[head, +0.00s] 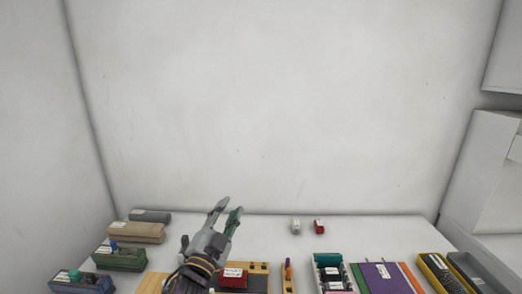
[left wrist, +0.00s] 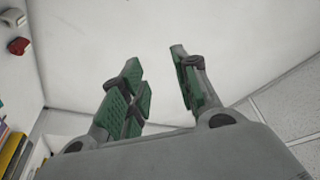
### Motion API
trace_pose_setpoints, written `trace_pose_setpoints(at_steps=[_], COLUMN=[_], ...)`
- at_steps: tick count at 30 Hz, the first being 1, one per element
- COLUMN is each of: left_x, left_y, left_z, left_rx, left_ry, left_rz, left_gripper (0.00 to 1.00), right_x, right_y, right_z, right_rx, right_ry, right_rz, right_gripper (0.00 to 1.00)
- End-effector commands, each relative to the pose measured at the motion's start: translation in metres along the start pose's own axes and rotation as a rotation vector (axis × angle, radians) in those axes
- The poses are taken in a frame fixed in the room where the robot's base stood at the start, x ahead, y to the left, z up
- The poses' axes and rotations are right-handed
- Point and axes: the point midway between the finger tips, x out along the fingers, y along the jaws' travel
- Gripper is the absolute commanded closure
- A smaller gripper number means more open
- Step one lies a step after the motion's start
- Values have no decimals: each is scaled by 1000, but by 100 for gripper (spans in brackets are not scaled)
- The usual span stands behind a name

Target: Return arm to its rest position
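My left gripper (head: 228,213) rises from the bottom of the head view, above the white table. Its fingers point up and a little right, toward the back wall. In the left wrist view its two green-padded fingers (left wrist: 158,75) stand apart with nothing between them. My right gripper is not in either view.
The white table (head: 375,235) holds pouches (head: 135,232) at the left, a red object (head: 233,280) near my left wrist, and two small blocks (head: 319,226) at the back. A purple item (head: 385,277) and a yellow tray (head: 440,272) are at the right. White walls enclose the table.

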Motion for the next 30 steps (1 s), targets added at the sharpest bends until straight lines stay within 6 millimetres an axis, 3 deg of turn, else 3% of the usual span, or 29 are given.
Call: trace_pose_setpoints(at_steps=[8, 15, 24, 30], left_x=[-42, -98, -191, -254], left_y=[20, 48, 88, 110], left_z=[86, 148, 200, 215], left_rx=[-181, -320, -476, -558], left_ry=[-343, -635, -992, -1198], left_rz=[63, 139, 263, 349], left_gripper=[69, 69, 69, 69], right_x=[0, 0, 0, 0], right_y=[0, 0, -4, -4], right_z=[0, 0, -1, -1], right_rx=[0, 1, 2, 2], right_ry=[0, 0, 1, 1], right_rz=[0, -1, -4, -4], right_gripper=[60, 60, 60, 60])
